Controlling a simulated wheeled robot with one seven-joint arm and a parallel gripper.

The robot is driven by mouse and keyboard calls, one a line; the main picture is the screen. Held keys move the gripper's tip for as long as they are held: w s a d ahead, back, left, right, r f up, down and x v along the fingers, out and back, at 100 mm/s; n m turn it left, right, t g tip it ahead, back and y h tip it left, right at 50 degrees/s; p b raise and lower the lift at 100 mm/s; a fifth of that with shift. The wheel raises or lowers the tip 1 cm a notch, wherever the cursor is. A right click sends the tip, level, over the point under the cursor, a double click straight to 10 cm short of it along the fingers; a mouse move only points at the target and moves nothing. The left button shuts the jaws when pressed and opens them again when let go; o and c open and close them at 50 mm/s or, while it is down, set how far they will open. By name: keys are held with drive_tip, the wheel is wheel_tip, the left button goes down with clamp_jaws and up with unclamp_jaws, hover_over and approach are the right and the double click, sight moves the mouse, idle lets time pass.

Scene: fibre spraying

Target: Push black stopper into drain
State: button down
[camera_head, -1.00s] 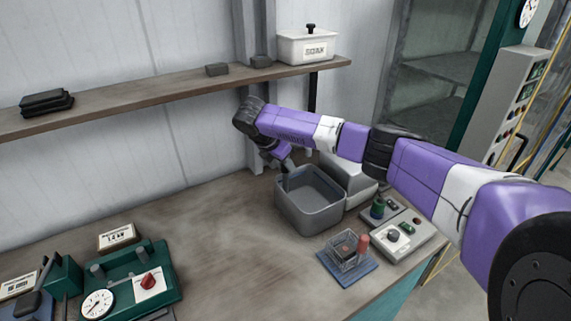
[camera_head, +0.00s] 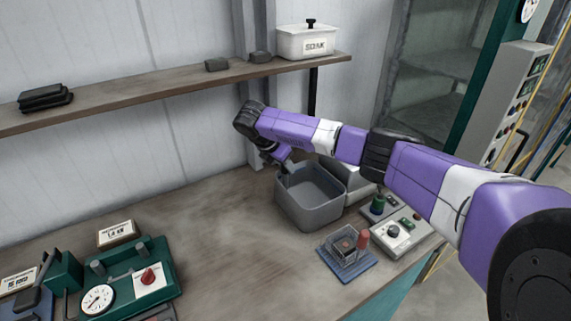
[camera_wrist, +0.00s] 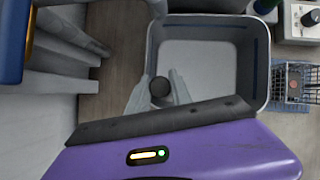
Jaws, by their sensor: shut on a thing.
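The grey basin (camera_head: 322,216) stands on the workbench under my arm. In the wrist view its floor (camera_wrist: 200,65) is pale and bare. My gripper (camera_wrist: 158,92) is shut on the round black stopper (camera_wrist: 160,86), which shows between the two pale fingertips. The fingers point down at the basin's left side, close to its wall and corner. In the head view my gripper (camera_head: 286,167) is at the basin's back left rim, and the stopper is hidden. I cannot make out the drain in either view.
Right of the basin are a grey control box (camera_head: 402,236) with knobs and a wire basket (camera_head: 346,246) on a blue base. A green gauge unit (camera_head: 128,282) sits at front left. A shelf (camera_head: 150,98) runs along the wall behind. The middle of the bench is clear.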

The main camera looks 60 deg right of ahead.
drive_tip(key=shift+f, duration=0.35)
drive_tip(key=c, duration=1.1)
unclamp_jaws()
drive_tip(key=shift+b+v, duration=0.85)
drive_tip(key=shift+v, duration=3.05)
